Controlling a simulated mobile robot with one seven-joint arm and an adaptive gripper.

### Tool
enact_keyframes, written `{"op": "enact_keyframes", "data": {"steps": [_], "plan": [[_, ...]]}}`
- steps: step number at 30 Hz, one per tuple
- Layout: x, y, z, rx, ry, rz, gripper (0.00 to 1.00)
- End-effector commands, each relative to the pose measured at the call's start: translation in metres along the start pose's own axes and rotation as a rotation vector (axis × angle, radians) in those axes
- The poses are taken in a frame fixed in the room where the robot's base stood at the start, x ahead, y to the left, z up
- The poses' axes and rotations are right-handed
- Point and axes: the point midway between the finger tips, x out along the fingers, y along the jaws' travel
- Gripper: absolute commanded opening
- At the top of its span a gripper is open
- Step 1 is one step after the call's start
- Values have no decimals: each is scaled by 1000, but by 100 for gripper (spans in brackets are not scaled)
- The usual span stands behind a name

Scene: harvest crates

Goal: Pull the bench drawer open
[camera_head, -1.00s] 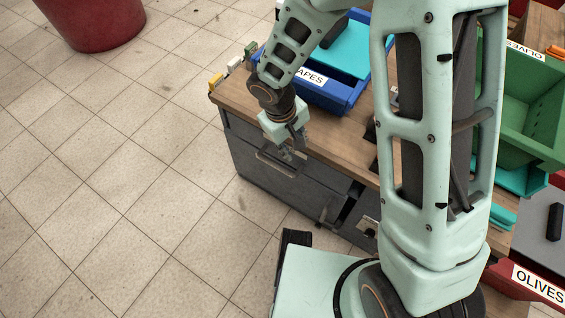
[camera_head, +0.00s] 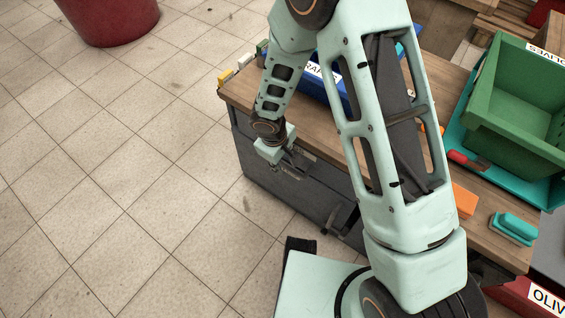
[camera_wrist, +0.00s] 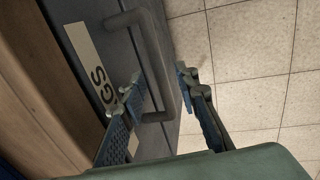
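The bench (camera_head: 330,150) has a wooden top and a dark grey front. The drawer front (camera_wrist: 90,20) fills the left of the wrist view, with a white label partly reading "GS". Its grey bar handle (camera_wrist: 152,55) stands out from the front. My gripper (camera_wrist: 158,78) is open, with one finger on each side of the handle bar in that view; I cannot tell if either finger touches it. The drawer looks shut.
A blue crate (camera_head: 343,98) and a green crate (camera_head: 480,105) stand on the bench top. An orange block (camera_head: 465,200) and a teal-handled item (camera_head: 514,228) lie near its right end. A red tub (camera_head: 110,20) stands far left. The tiled floor before the bench is clear.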

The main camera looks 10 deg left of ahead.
Motion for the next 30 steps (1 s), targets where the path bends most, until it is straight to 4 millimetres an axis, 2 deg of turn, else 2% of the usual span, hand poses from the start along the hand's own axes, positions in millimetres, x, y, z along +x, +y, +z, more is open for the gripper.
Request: {"op": "enact_keyframes", "data": {"steps": [9, 17, 18, 30], "plan": [[3, 0, 0, 0, 1, 0, 29], [3, 0, 0, 0, 1, 0, 1], [3, 0, 0, 0, 1, 0, 0], [3, 0, -1, 0, 1, 0, 0]]}}
